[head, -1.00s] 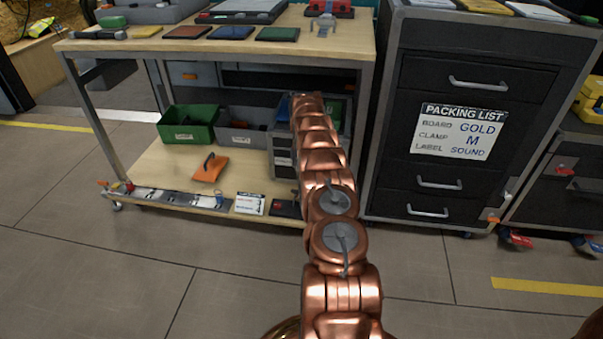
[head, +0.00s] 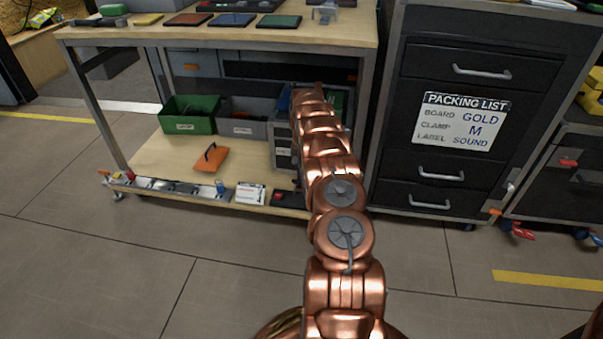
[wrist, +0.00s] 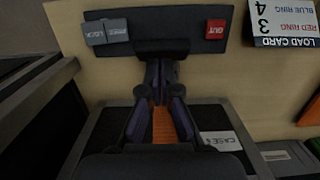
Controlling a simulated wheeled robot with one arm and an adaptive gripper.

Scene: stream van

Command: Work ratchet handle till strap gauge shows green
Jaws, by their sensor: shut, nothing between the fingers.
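A black crosspiece (wrist: 162,46), perhaps the ratchet handle, lies at the panel's lower edge. My gripper (wrist: 160,72) is shut and empty, its fingertips just below this piece; I cannot tell whether they touch it. An orange ribbed strip (wrist: 164,125), perhaps the strap, shows between the finger links. In the head view my arm hides my gripper; the small panel with red (head: 280,197) is on the lower shelf's front.
A dark case labelled CASES (wrist: 222,139) lies below the fingers. A load card (wrist: 284,22) is right of the panel. In the head view the cart's lower shelf (head: 150,160) holds a green bin (head: 188,117) and an orange plate (head: 211,159). A black drawer cabinet (head: 455,170) stands close right.

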